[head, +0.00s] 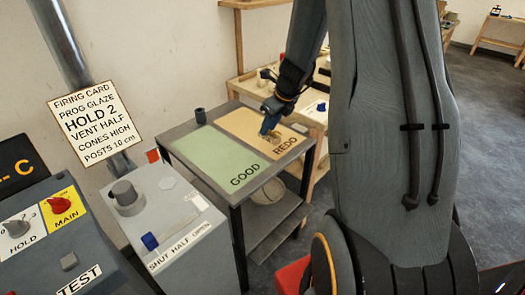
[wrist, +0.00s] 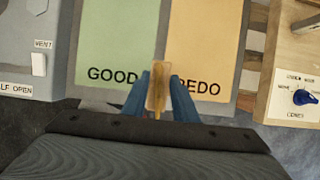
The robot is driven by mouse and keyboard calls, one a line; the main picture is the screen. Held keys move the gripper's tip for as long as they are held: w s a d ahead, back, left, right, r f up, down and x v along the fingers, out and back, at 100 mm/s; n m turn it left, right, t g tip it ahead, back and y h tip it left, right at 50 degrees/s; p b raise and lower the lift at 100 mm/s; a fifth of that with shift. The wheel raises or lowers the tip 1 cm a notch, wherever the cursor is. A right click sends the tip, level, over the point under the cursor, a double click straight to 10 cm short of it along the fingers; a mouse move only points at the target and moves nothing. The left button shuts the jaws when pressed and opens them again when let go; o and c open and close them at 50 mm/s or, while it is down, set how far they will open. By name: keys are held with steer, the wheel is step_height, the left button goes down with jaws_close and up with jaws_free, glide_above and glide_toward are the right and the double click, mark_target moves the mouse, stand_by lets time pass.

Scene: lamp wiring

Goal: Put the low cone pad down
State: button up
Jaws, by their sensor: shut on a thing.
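My gripper (head: 270,130) has blue fingers and points down over the orange REDO area (head: 247,124) in the head view. It is shut on a small tan cone pad (head: 276,140). In the wrist view the pad (wrist: 158,88) stands pale and narrow between the two blue fingertips (wrist: 158,98). There it lines up with the strip between the green GOOD area (wrist: 115,40) and the orange REDO area (wrist: 205,45). I cannot tell how high the pad is above the table, or whether it touches. The fingers hide part of it.
The GOOD area (head: 215,157) looks bare. A grey control box (head: 165,205) stands left of the table, and a wooden bench (head: 315,115) is behind it on the right.

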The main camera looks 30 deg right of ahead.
mark_target(270, 135)
step_height(270, 135, down, 6)
steer(key=shift+a+r, duration=0.15)
steer(key=shift+r, duration=0.1)
steer(key=shift+f+b, duration=0.3)
steer(key=shift+f, duration=1.75)
steer(key=shift+f, duration=0.1)
steer(key=o, duration=1.1)
